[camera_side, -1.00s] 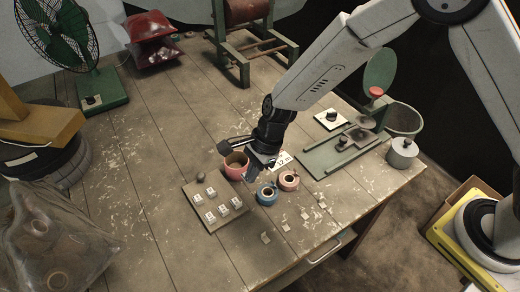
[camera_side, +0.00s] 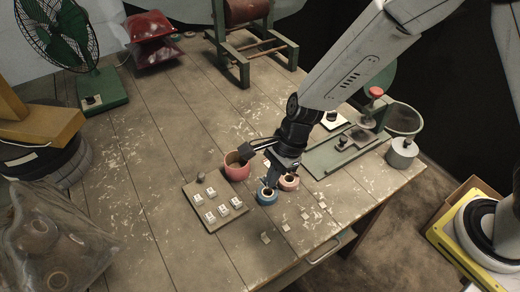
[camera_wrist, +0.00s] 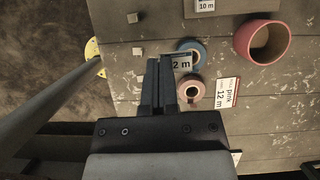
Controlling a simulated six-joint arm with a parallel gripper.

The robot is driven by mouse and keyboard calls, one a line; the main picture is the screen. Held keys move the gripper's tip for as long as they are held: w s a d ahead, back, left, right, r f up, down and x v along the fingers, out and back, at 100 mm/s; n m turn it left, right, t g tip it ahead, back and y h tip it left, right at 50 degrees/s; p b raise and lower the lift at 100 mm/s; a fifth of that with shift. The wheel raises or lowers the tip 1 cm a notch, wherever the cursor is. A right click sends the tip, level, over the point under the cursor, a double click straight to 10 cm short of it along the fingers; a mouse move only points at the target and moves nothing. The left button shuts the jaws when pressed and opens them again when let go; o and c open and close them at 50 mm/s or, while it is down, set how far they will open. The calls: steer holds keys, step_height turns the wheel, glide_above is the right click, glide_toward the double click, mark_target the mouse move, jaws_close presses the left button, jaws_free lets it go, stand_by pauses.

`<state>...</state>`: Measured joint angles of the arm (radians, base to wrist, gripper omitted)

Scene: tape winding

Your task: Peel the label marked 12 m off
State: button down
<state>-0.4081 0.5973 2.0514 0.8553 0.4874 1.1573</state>
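A small label ending in "2 m" (camera_wrist: 181,62) lies over the blue tape roll (camera_wrist: 197,47) in the wrist view. A finger hides its left end, so its full number cannot be read. My gripper (camera_wrist: 160,62) has its narrow fingertips right beside this label; contact and the gap between them are unclear. In the side view my gripper (camera_side: 272,183) points down at the blue roll (camera_side: 266,198). The pink roll (camera_side: 289,183) stands just behind it. A white card reading "pink 12 m" (camera_wrist: 227,93) lies beside the pink roll (camera_wrist: 192,90).
A tan board (camera_side: 207,222) with several white-tagged blocks lies left of the rolls. A pinkish-red cup (camera_side: 237,171) stands close behind. Several small pale squares (camera_side: 265,237) lie near the front edge. A green fixture (camera_side: 335,155) occupies the right. The table's left middle is clear.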

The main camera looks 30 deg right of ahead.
steer(key=shift+r, duration=1.75)
stand_by(0.6)
